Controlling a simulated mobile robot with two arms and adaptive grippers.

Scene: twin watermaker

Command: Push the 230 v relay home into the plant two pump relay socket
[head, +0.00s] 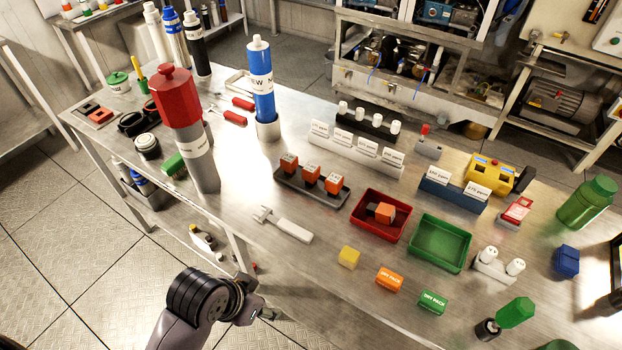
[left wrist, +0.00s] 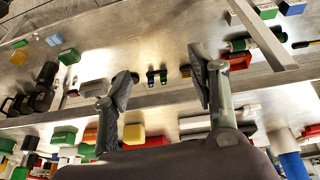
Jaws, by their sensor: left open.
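Several orange relay blocks are in the head view. Three (head: 311,173) stand in a row in a dark tray (head: 343,199), and one (head: 385,212) lies in a red bin (head: 357,231). I cannot read which is the 230 V relay. I cannot make out the plant two pump relay socket. My left gripper (head: 270,314) is low in the head view, off the near edge of the bench and apart from the relays. In the left wrist view its two fingers (left wrist: 163,85) are spread with nothing between them. My right gripper is not in view.
The steel bench (head: 235,262) is crowded. A red-topped grey cylinder (head: 197,155) and a blue cylinder (head: 262,80) stand tall on it. A green bin (head: 440,243), a white fork-ended tool (head: 285,224) and small coloured packs (head: 390,279) lie nearer. Plant equipment (head: 385,60) stands behind.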

